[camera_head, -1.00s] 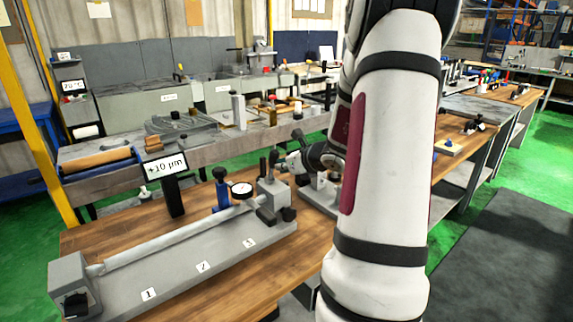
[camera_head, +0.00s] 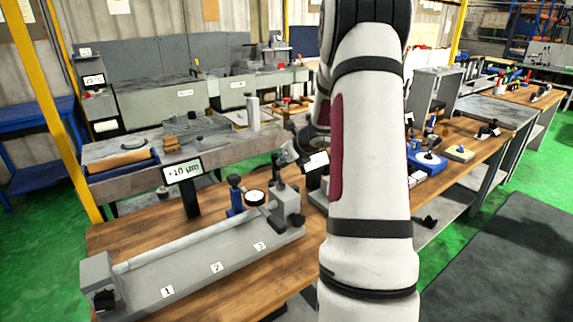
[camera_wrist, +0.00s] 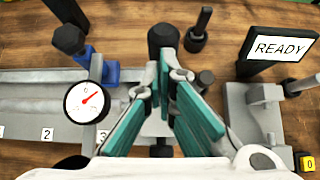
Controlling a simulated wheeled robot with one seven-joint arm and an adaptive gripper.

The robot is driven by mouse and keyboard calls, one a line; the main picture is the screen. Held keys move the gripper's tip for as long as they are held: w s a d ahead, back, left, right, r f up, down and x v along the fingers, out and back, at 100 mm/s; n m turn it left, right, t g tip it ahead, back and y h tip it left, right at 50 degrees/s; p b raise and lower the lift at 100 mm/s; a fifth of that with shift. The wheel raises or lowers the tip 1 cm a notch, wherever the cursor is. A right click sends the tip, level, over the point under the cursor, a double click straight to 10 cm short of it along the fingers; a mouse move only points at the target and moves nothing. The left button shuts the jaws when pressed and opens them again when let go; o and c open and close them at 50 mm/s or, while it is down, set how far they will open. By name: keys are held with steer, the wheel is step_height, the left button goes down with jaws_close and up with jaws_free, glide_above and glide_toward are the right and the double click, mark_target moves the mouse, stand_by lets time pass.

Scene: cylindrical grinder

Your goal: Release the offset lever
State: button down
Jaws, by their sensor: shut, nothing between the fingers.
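A grey bench fixture (camera_head: 205,262) holds a long pale cylindrical bar (camera_head: 190,238) between its end blocks. At its right end block (camera_head: 287,205) stand dark upright handles. One black knob (camera_wrist: 162,38) is just beyond my fingertips in the wrist view, and a black lever (camera_wrist: 203,22) stands right of it. I cannot tell which is the offset lever, or whether I touch it. My gripper (camera_head: 285,157) is above this end block. In the wrist view its teal-padded fingers (camera_wrist: 165,72) are shut and empty. A dial gauge (camera_wrist: 87,103) on a blue stand shows a red needle.
A display (camera_head: 182,172) reading "+10 µm" stands behind the fixture. A "READY" sign (camera_wrist: 279,46) and another grey fixture (camera_wrist: 255,115) are to the right in the wrist view. The wooden bench top (camera_head: 130,222) is clear at the left.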

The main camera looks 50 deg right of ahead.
steer(key=shift+w+d, duration=0.15)
steer(key=shift+w, duration=0.75)
steer(key=shift+r, duration=0.1)
steer(key=s+a+r+p, duration=0.1)
steer(key=s+r, duration=0.6)
steer(key=r, duration=0.4)
steer(key=shift+a, duration=0.3)
